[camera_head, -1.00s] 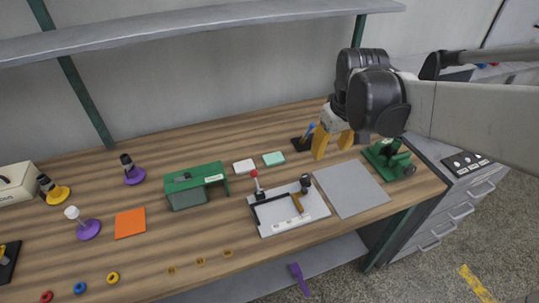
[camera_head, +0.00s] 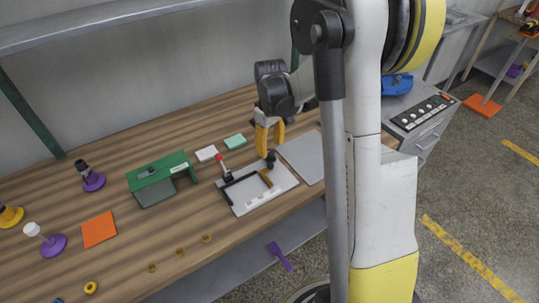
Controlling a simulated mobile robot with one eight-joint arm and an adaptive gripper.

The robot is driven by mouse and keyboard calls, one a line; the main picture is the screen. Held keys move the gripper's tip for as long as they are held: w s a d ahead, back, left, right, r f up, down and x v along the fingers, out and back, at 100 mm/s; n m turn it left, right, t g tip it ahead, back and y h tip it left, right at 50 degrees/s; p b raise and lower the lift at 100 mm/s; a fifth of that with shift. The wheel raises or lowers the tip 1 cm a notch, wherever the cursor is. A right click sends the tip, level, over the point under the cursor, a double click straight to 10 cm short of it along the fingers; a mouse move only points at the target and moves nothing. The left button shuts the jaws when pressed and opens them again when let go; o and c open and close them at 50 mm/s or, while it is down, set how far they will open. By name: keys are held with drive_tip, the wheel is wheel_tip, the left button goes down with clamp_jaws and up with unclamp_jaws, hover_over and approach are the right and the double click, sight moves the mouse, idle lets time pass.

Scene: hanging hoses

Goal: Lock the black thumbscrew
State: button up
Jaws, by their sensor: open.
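A light fixture plate (camera_head: 250,203) lies on the wooden bench near its front edge. A small upright black knob (camera_head: 270,160), which looks like the black thumbscrew, stands at the plate's back right corner. The plate also carries a red-topped post (camera_head: 220,162), a dark bar and a brown handle (camera_head: 266,179). My gripper (camera_head: 270,149) points down with its yellow fingers apart, right at or just behind the black knob in the picture. I cannot tell whether the fingers touch the knob or stand around it. No object shows held between them.
A green stand (camera_head: 162,178) is left of the plate. White (camera_head: 206,153) and mint (camera_head: 235,142) blocks lie behind it. A grey flat panel (camera_head: 304,157) adjoins its right side. Several small rings lie at the front left.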

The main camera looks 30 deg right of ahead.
sight(270, 153)
drive_tip(key=shift+f+b, duration=0.3)
drive_tip(key=shift+f, duration=0.9)
clamp_jaws()
